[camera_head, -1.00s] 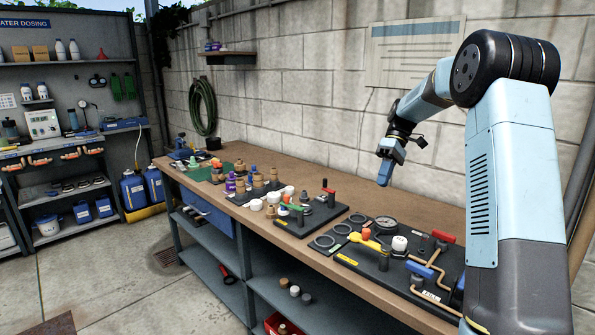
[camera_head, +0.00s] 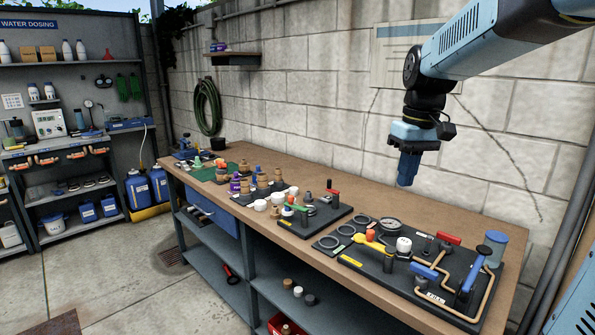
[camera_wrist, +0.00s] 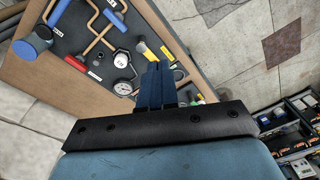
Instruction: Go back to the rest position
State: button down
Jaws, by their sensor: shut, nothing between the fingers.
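My gripper (camera_head: 408,170) hangs in the air above the workbench, pointing down, its blue fingers together and empty. It is over the back part of the bench, above and behind the board with the gauge. In the wrist view my gripper (camera_wrist: 157,72) also shows shut, with the bench and board beyond it. My arm reaches in from the upper right in the head view.
The wooden workbench (camera_head: 330,243) runs along the block wall (camera_head: 310,110). A pipe-and-valve board (camera_head: 400,275) and a smaller valve board (camera_head: 314,217) lie on it. A blue-grey canister (camera_head: 495,247) stands at the right. A small wall shelf (camera_head: 233,59) is at the back.

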jog(key=s+f+m+t, duration=0.1)
jog(key=s+t, duration=0.1)
jog(key=s, duration=0.6)
jog(key=s+f+m+t, duration=0.2)
jog(key=s+t, duration=0.1)
jog(key=s, duration=0.5)
jog(key=shift+d+f+h, duration=0.25)
jog(key=shift+d+h, duration=0.15)
